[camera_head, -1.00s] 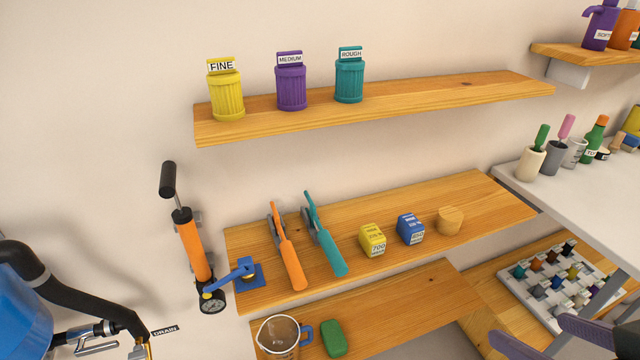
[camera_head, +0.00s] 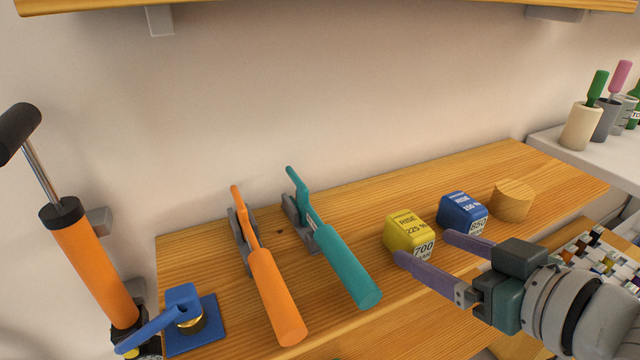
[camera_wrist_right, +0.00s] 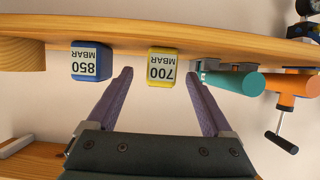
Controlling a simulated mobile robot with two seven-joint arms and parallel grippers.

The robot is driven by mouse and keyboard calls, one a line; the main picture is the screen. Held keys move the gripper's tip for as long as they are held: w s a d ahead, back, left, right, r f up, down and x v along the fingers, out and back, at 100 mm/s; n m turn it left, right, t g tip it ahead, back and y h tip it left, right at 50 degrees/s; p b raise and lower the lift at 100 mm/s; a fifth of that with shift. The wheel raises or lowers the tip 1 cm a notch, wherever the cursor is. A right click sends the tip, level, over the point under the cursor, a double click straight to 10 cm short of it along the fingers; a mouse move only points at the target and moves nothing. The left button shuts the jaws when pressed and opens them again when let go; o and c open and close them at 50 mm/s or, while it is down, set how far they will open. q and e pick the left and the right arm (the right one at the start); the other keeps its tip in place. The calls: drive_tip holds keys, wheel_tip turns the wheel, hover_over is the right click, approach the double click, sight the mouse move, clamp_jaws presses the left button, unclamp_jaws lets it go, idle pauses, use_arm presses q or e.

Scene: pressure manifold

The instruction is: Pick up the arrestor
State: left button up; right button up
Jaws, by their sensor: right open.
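No label names the arrestor, so I cannot tell which object it is. A yellow block (camera_head: 409,236) marked 700 mbar and a blue block (camera_head: 462,212) marked 850 mbar sit on the wooden shelf (camera_head: 340,213). My right gripper (camera_head: 425,247) is open and empty, its purple fingers pointing at the yellow block from the front. In the right wrist view the yellow block (camera_wrist_right: 163,66) shows upside down beyond and between the fingertips (camera_wrist_right: 157,76). The blue block (camera_wrist_right: 88,62) shows outside them, to the left. My left gripper is not in view.
An orange-handled tool (camera_head: 275,295) and a teal-handled tool (camera_head: 345,265) lie left of the yellow block. A wooden cylinder (camera_head: 512,201) stands right of the blue block. A blue valve-like part (camera_head: 183,300) and an orange pump (camera_head: 95,265) are at the left. Another shelf (camera_head: 330,8) is above.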

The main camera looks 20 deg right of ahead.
sight(407, 238)
drive_tip(key=b+x, duration=0.1)
drive_tip(key=x, duration=0.4)
drive_tip(key=shift+w+a+f, duration=0.15)
drive_tip(key=shift+w+f, duration=0.05)
drive_tip(key=shift+w, duration=0.15)
drive_tip(key=c, duration=1.3)
drive_tip(key=shift+r, duration=0.1)
drive_tip(key=shift+c, duration=0.2)
